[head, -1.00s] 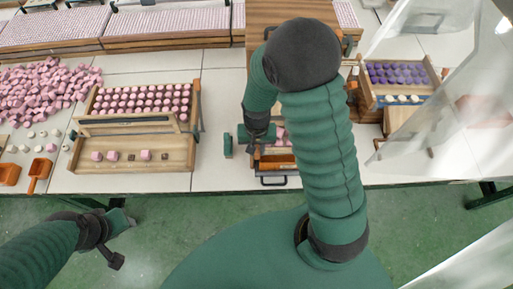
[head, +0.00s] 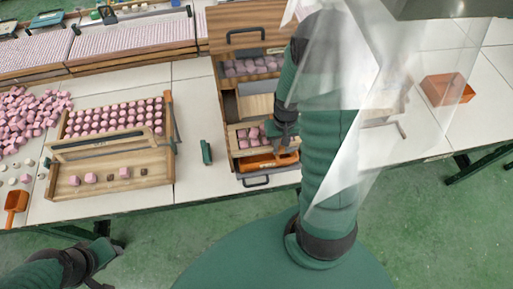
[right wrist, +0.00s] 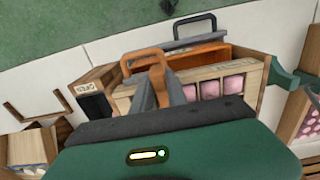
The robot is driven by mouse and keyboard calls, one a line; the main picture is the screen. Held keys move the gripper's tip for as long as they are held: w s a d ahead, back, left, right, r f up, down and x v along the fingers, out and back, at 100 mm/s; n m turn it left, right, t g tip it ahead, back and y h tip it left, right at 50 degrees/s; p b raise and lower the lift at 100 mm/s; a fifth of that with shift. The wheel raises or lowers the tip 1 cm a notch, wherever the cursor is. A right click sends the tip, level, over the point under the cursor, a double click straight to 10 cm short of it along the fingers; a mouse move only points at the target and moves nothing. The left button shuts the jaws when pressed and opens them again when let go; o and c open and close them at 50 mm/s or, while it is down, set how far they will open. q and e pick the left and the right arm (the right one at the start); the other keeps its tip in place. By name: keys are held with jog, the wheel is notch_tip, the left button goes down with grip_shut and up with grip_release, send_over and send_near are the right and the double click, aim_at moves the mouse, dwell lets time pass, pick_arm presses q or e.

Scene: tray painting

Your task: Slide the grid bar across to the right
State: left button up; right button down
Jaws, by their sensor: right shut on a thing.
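A pale wooden bar with square cells of pink blocks lies in an open lower drawer (head: 240,167); I take it as the grid bar (right wrist: 188,92). My right gripper (right wrist: 163,80) is shut on an orange-brown loop handle (right wrist: 141,54) at the bar. Whether the handle belongs to the bar is unclear. In the head view the right gripper (head: 283,142) is at the drawer's right side, its tips partly hidden by my arm. An orange bin (right wrist: 200,54) lies in front of the bar. My left gripper (head: 108,252) hangs low at the left; its jaws are unclear.
A wooden tray (head: 75,191) with pink blocks and a crossbar stands left. A green block-like thing (head: 206,152) is beside the drawer. A translucent sheet (head: 345,100) hangs over my right arm. Another orange bin (head: 447,89) is far right.

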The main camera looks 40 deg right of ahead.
jog(key=s+d, duration=0.4)
jog(key=d, duration=0.2)
jog(key=shift+s+d, duration=0.2)
jog(key=shift+d, duration=0.15)
jog(key=c, duration=1.7)
grip_release()
jog(key=o, duration=0.4)
jog(key=shift+s+d, duration=0.1)
jog(key=shift+d, duration=0.15)
notch_tip(320, 180, up, 17)
jog(key=shift+f, duration=0.15)
